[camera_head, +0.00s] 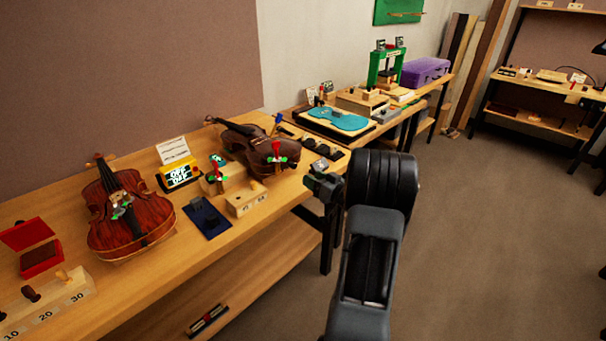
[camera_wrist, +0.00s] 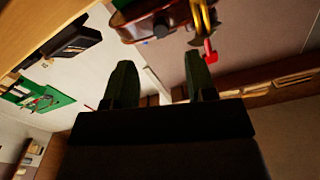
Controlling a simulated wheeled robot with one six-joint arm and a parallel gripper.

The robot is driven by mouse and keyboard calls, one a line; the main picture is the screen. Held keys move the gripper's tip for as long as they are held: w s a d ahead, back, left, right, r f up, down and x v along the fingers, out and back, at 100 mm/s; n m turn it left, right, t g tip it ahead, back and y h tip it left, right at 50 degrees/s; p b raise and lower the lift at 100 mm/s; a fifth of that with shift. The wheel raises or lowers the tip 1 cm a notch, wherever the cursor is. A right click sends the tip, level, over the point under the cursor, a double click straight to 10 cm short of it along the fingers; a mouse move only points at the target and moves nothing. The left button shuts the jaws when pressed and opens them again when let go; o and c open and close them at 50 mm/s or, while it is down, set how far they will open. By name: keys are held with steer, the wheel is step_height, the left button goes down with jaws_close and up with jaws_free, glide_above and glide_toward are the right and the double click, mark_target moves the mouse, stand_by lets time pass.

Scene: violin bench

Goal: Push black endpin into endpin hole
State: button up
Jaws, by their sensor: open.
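In the wrist view, a reddish-brown violin body (camera_wrist: 138,27) shows at the top, its side facing me. A small black round piece sits at that side, apparently the endpin (camera_wrist: 160,28); I cannot tell how deep it is in the hole, and the hole itself is hidden. In the head view, the dark brown violin (camera_head: 243,140) lies on the bench to the left of my gripper (camera_head: 321,184). My gripper also shows in the wrist view (camera_wrist: 158,82), open and empty, its fingers apart from the violin.
A wooden block (camera_head: 243,203) with small pegs and a blue mat (camera_head: 209,218) lie near the bench's front edge. Another violin (camera_head: 133,215) lies farther left. A red tool (camera_wrist: 210,50) hangs near the fingers in the wrist view. The floor (camera_head: 480,230) is clear at right.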

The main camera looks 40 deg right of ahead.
steer(key=s, duration=0.4)
steer(key=shift+s+d, duration=0.15)
steer(key=shift+d, duration=0.2)
steer(key=shift+f, duration=0.1)
stand_by(0.6)
steer(key=s+d+f+m+g+h, duration=0.3)
steer(key=s+d+f+g+h, duration=0.2)
steer(key=d+f+g+h, duration=0.25)
steer(key=s+a+r+n+g+y+p, duration=0.1)
steer(key=a+r, duration=0.4)
steer(key=a, duration=0.7)
steer(key=s+a+r+n+g+y+p, duration=0.1)
steer(key=s+a+r, duration=0.5)
steer(key=a, duration=0.6)
steer(key=s+a+r+n+g+y+p, duration=0.2)
steer(key=s+a+r+g+p, duration=0.1)
steer(key=a, duration=0.9)
step_height(320, 180, up, 4)
steer(key=shift+s+f+g+p, duration=0.25)
steer(key=shift+s+g+p, duration=0.1)
steer(key=shift+g+p, duration=0.55)
